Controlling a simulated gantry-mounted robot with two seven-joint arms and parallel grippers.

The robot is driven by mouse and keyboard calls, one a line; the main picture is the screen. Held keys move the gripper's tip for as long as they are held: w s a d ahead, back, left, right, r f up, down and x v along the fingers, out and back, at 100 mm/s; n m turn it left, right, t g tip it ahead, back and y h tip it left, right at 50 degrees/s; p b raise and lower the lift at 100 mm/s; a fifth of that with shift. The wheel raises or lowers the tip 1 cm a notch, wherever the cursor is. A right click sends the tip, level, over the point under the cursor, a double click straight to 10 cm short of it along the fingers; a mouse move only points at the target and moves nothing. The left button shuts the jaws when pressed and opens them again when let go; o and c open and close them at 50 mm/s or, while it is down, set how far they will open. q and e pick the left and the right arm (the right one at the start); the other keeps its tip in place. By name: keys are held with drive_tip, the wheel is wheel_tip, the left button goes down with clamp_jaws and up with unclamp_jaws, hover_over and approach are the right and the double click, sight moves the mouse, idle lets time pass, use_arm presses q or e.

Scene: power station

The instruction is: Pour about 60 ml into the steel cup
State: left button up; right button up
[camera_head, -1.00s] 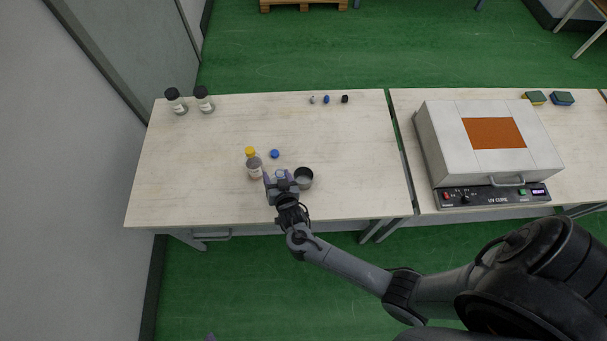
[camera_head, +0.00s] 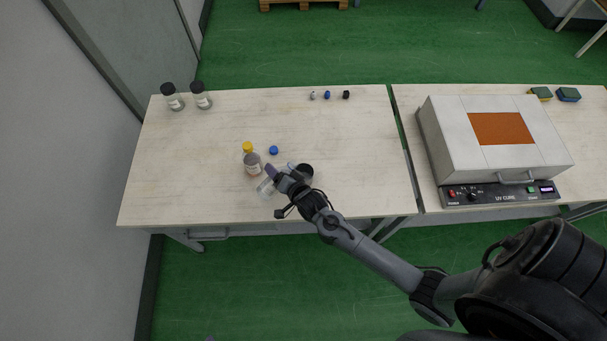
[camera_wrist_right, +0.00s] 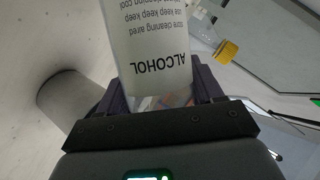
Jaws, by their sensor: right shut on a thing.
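My right gripper (camera_head: 279,170) is shut on a clear bottle (camera_head: 267,187), which is tilted near the table's front edge. In the right wrist view this bottle (camera_wrist_right: 150,45) fills the upper middle, and its white label reads "ALCOHOL" upside down. The bottle's mouth is hidden, and I cannot see any liquid flowing. My left gripper is not in view.
A yellow-capped bottle (camera_head: 252,164) stands close left of my gripper. A blue cap (camera_head: 273,150) lies behind it. Two black-capped jars (camera_head: 201,97) stand at the back left. Small items (camera_head: 327,95) lie at the back edge. A UV cure box (camera_head: 490,140) occupies the right table.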

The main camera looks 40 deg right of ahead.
drive_tip(key=f+b, duration=0.1)
drive_tip(key=b, duration=0.1)
drive_tip(key=f+m+y+b, duration=0.1)
drive_tip(key=f+m+b, duration=0.1)
drive_tip(key=b, duration=0.1)
drive_tip(key=shift+a+f+t+y+b, duration=0.15)
drive_tip(key=shift+a+t+y+b, duration=0.15)
drive_tip(key=shift+a+b, duration=0.05)
drive_tip(key=shift+w+r+m+y+b, duration=0.1)
drive_tip(key=shift+r+m+y+b, duration=0.25)
drive_tip(key=shift+r+m, duration=0.1)
drive_tip(key=shift+r+p, duration=0.3)
drive_tip(key=shift+d+m, duration=0.1)
drive_tip(key=shift+m, duration=0.15)
drive_tip(key=shift+d+r+m+t+y+p, duration=0.15)
drive_tip(key=shift+m+t+y+p, duration=0.15)
drive_tip(key=shift+y+p, duration=0.1)
drive_tip(key=shift+m, duration=0.3)
drive_tip(key=shift+a+f, duration=0.2)
drive_tip(key=shift+a, duration=0.1)
idle(0.3)
drive_tip(key=shift+m, duration=0.3)
idle(0.6)
